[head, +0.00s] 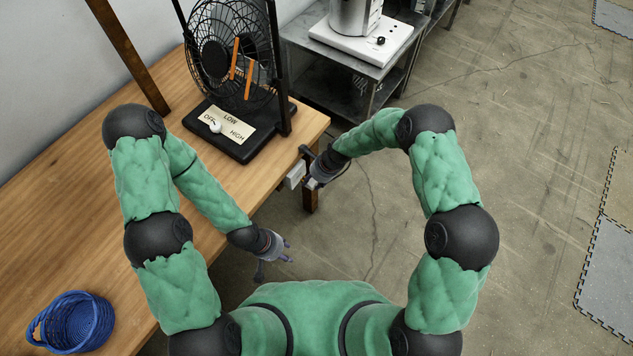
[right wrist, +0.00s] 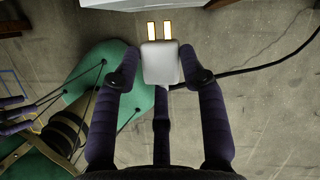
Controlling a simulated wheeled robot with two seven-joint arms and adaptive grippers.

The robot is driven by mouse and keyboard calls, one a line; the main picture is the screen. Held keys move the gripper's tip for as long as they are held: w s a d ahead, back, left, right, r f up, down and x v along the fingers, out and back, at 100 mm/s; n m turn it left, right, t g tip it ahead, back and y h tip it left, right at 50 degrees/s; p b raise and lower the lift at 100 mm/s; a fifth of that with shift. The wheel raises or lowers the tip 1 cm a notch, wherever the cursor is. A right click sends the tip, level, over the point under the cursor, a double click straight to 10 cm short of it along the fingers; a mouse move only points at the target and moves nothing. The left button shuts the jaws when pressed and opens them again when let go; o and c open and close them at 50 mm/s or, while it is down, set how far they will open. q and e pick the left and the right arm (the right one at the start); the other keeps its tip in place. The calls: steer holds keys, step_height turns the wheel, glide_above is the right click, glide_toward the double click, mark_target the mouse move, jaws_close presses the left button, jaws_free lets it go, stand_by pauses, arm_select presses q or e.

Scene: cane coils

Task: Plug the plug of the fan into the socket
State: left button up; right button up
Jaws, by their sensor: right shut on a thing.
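The fan (head: 225,50) stands on the wooden table, with a dial on its base that points towards OFF. In the right wrist view my right gripper (right wrist: 160,80) is shut on the white plug (right wrist: 161,66). The plug's two prongs point to the top, apart from a pale edge above that may be the socket box. My left gripper (head: 275,256) is empty, its fingers spread, off the table's front edge.
The wooden table (head: 60,220) fills the left side, with a blue basket (head: 78,322) at its near end. A metal stand (head: 345,65) with a white appliance is at the back. A dark cord (right wrist: 270,63) runs right from the plug.

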mark_target(303, 178)
steer(key=shift+p, duration=0.8)
stand_by(1.8)
steer(key=shift+w+a+b, duration=0.4)
steer(key=shift+w+a, duration=0.5)
steer(key=shift+a, duration=0.3)
stand_by(0.5)
steer(key=o, duration=1.2)
steer(key=shift+r, duration=0.1)
steer(key=shift+w+d+r, duration=0.1)
steer(key=shift+d+r, duration=0.05)
steer(key=shift+r, duration=0.45)
steer(key=v, duration=1)
steer(key=shift+s+r, duration=0.2)
steer(key=shift+s, duration=0.2)
steer(key=shift+d, duration=0.1)
